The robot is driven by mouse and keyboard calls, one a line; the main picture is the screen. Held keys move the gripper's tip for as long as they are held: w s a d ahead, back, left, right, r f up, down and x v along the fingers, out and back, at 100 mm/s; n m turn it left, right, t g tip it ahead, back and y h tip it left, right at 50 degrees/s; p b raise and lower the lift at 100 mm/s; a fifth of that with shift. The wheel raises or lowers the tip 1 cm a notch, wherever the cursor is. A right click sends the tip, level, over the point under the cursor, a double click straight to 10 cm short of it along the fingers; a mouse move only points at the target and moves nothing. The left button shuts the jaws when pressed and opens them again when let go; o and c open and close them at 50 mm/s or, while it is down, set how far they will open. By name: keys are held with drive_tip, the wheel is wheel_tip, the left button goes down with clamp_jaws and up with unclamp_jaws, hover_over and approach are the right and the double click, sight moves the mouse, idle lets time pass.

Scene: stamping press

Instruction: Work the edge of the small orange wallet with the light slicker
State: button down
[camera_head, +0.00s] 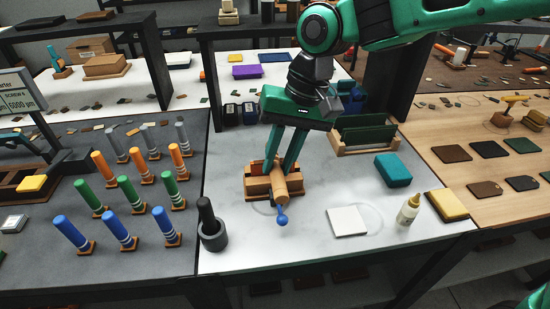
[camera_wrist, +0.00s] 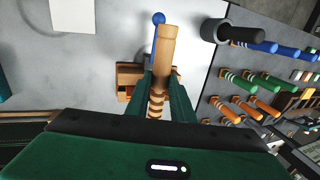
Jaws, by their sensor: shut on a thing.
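My gripper (camera_head: 279,166) is shut on the light slicker (camera_head: 281,184), a pale wooden rod. In the wrist view the slicker (camera_wrist: 166,45) points away from my gripper (camera_wrist: 164,92), with grooves showing between the fingers. A brown wooden holder (camera_head: 258,189) lies under and behind the slicker; part of it also shows in the wrist view (camera_wrist: 128,75). A small orange-brown patch (camera_head: 256,165) shows at the holder behind my fingers. I cannot tell whether it is the small orange wallet, or whether the slicker touches it.
A blue ball-ended tool (camera_head: 282,218) lies just beyond the slicker's tip. A dark mortar and pestle (camera_head: 211,231) stands at left, near several striped cylinders. A white square (camera_head: 347,222), a glue bottle (camera_head: 408,209) and a teal block (camera_head: 393,170) are at right.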

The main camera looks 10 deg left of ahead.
drive_tip(key=shift+d, duration=0.1)
drive_tip(key=d, duration=0.1)
drive_tip(key=w+d, duration=0.1)
drive_tip(key=d, duration=0.1)
drive_tip(key=shift+d, duration=0.15)
idle(0.5)
drive_tip(key=shift+s, duration=0.1)
drive_tip(key=shift+s+a, duration=0.25)
drive_tip(key=shift+a, duration=0.7)
drive_tip(key=shift+s+a, duration=0.2)
drive_tip(key=shift+a, duration=0.7)
drive_tip(key=shift+s+a, duration=0.2)
drive_tip(key=shift+a, duration=0.7)
drive_tip(key=shift+s+a, duration=0.2)
drive_tip(key=shift+a, duration=0.65)
drive_tip(key=shift+r, duration=2.5)
